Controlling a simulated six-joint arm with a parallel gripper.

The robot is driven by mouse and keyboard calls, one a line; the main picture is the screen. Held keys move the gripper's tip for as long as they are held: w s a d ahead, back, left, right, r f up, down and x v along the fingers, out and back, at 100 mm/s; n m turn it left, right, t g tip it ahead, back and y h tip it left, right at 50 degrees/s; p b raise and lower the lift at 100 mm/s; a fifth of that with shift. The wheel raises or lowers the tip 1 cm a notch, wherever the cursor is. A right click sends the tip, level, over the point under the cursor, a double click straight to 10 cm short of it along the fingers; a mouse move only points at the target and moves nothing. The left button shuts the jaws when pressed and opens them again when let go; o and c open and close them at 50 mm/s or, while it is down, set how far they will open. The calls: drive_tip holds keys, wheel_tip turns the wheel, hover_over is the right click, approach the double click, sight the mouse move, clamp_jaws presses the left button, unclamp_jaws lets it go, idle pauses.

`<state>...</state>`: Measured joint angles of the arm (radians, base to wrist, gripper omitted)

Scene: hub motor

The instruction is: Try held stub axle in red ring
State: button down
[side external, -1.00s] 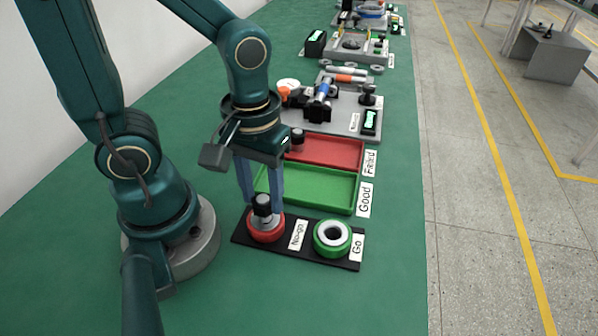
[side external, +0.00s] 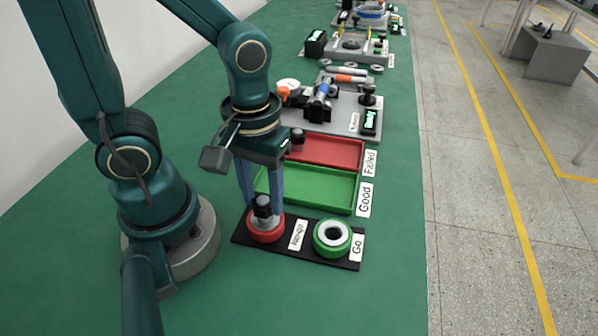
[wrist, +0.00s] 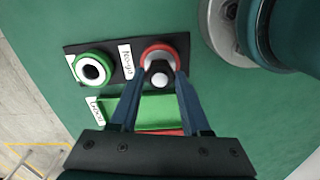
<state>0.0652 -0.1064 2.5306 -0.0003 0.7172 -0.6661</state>
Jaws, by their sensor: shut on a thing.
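The stub axle, with a black top (side external: 262,207) and a pale grey flange, stands roughly upright at the red ring (side external: 266,235). My gripper (side external: 263,208) is shut on it, a finger on each side. In the wrist view, the axle's round light end (wrist: 159,79) shows between the fingertips (wrist: 158,80), over the red ring (wrist: 150,50). The grey flange sits at the ring's top. How deep the axle reaches inside is hidden. The red ring is on a black plate (side external: 298,257), beside the "Nogo" label (side external: 298,235).
A green ring (side external: 332,249) with a "Go" label (side external: 357,247) sits on the same plate. Behind are an empty-looking green "Good" tray (side external: 330,207) and a red "Failed" tray (side external: 345,153) with a dark part at its left. A grey fixture (side external: 345,121) stands farther back.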

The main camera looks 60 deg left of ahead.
drive_tip(key=shift+r, duration=0.35)
idle(0.3)
drive_tip(key=shift+r, duration=0.35)
drive_tip(key=shift+r, duration=0.1)
drive_tip(key=shift+r, duration=1.9)
